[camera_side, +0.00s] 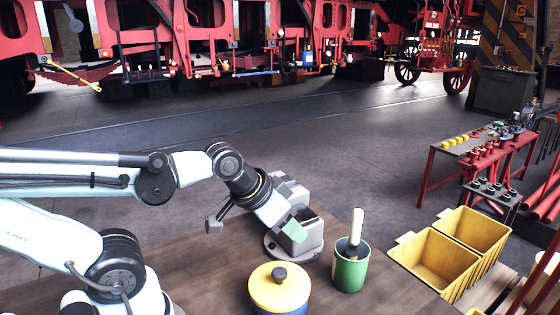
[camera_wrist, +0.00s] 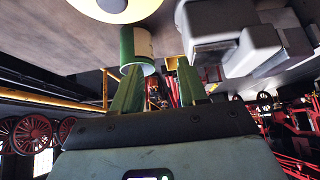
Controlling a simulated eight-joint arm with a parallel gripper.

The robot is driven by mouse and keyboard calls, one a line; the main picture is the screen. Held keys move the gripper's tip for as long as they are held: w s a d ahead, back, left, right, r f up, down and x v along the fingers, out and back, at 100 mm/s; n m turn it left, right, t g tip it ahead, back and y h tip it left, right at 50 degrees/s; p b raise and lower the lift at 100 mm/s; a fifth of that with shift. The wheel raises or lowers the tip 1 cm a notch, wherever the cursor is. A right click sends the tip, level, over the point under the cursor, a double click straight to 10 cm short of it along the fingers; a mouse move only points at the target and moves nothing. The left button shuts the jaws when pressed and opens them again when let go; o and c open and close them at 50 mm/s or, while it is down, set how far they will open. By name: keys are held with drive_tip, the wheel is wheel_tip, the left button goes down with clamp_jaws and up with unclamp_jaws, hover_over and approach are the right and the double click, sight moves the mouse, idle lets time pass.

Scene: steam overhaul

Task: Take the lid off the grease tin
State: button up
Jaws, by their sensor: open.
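The grease tin (camera_side: 284,303) stands on the wooden bench at the bottom of the side view. It has a blue body, and its yellow lid (camera_side: 262,290) with a dark knob sits on top. In the wrist view the yellow lid (camera_wrist: 88,8) is cut off by the top edge. My gripper (camera_side: 297,230) is behind the tin in the side view, in front of the grey vise and apart from the lid. In the wrist view its two green fingers (camera_wrist: 158,82) are spread with nothing held between them.
A grey vise (camera_side: 278,248) stands close to my gripper. A green pot (camera_side: 350,272) holding a brush with a pale handle stands right of the tin. Yellow bins (camera_side: 434,262) are at the bench's right edge. Bare bench lies left of the tin.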

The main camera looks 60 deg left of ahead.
drive_tip(key=o, duration=0.3)
drive_tip(key=s+d+r+n+g, duration=0.3)
drive_tip(key=r+n+g, duration=0.35)
drive_tip(key=n, duration=0.25)
hover_over(280, 271)
drive_tip(key=shift+g, duration=0.35)
drive_tip(key=f, duration=0.6)
drive_tip(key=shift+w+f, duration=0.25)
drive_tip(key=shift+f, duration=0.05)
drive_tip(key=shift+s+f, duration=0.15)
drive_tip(key=shift+f, duration=1.3)
drive_tip(key=shift+s+f, duration=0.15)
drive_tip(key=shift+f, duration=1.25)
